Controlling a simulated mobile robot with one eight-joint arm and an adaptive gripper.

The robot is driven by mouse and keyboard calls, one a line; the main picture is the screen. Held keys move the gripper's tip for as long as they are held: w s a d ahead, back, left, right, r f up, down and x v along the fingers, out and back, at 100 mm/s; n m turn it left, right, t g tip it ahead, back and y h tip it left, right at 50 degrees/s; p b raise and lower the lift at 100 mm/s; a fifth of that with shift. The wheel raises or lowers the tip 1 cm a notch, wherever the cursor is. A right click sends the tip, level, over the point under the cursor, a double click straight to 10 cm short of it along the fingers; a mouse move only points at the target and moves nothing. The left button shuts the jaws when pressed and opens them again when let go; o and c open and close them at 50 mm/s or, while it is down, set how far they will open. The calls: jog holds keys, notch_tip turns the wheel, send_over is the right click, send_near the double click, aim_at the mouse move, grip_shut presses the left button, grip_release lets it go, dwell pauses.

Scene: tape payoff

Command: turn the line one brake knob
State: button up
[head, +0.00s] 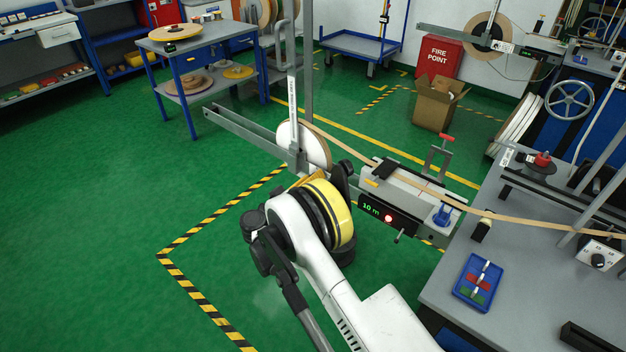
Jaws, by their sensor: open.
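The near tape payoff has a pale reel (318,148) on a grey rail and a grey unit (405,178) with a lit "10 m" display. Beige tape runs right from the reel over the unit. I cannot make out which part is the line one brake knob; the hub side of the reel is partly hidden by my wrist. My white arm rises from the bottom to a yellow-and-black wrist in front of the payoff. Dark parts, apparently of my gripper (347,208), show beyond the wrist; they look apart and nothing is seen between them. Fingertip contact is hidden.
The grey bench (540,285) at right carries a blue tray (479,282), a red knob (542,159) and a white box with a black dial (599,260). A red-topped handle (445,138) stands behind the unit. A cardboard box (435,105) stands behind. Green floor at left is clear.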

grip_shut()
jog(key=shift+n, duration=0.3)
jog(key=n, duration=0.4)
jog(key=shift+n, duration=2)
